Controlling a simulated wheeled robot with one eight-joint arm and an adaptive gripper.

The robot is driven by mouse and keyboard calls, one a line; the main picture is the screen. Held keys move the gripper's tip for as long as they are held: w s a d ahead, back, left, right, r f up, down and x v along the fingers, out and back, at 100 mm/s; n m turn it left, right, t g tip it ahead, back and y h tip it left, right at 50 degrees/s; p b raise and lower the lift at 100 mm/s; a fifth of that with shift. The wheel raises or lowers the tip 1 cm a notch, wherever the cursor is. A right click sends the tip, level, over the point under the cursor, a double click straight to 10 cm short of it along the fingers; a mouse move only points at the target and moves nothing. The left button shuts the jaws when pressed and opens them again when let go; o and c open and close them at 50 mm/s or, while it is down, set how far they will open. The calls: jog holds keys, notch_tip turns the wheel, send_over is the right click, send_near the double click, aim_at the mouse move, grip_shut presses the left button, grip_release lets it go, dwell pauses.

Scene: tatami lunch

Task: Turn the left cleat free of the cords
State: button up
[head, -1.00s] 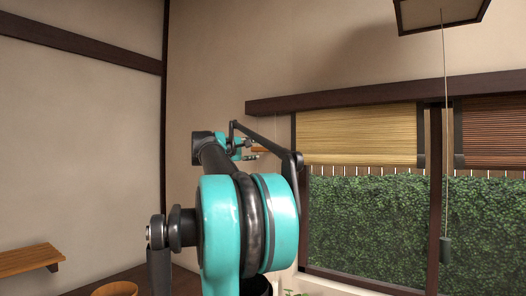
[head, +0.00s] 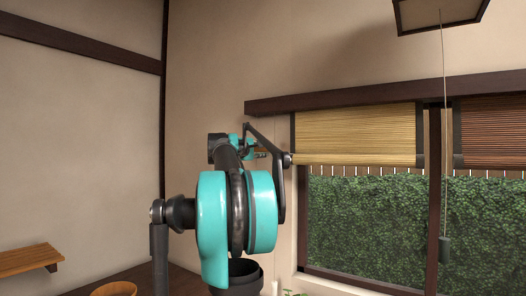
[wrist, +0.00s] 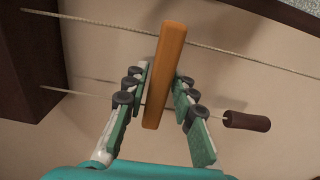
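In the wrist view a long orange-brown wooden cleat (wrist: 168,58) lies lengthwise between the fingers of my gripper (wrist: 163,72). The fingers stand open on either side of it, with narrow gaps showing. A pale cord (wrist: 95,21) crosses near the cleat's far end, and a second, thinner cord (wrist: 82,94) crosses at its lower part. The second cord leads to a dark brown cylindrical pull (wrist: 247,121) right of the fingers. I cannot tell how the cords pass around the cleat. In the head view my gripper (head: 258,153) is small and mostly hidden by my arm.
A pale bamboo blind (head: 358,134) and a dark reddish blind (head: 490,132) hang at the window under a dark beam (head: 350,96). A dark wooden block (wrist: 30,65) stands at the wrist view's left. A wooden shelf (head: 28,261) is on the left wall.

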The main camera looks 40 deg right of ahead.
grip_shut()
jog(key=shift+n, duration=0.3)
jog(key=n, duration=0.3)
jog(key=shift+n, duration=0.3)
jog(key=n, duration=0.4)
jog(key=shift+n, duration=0.3)
jog(key=n, duration=0.9)
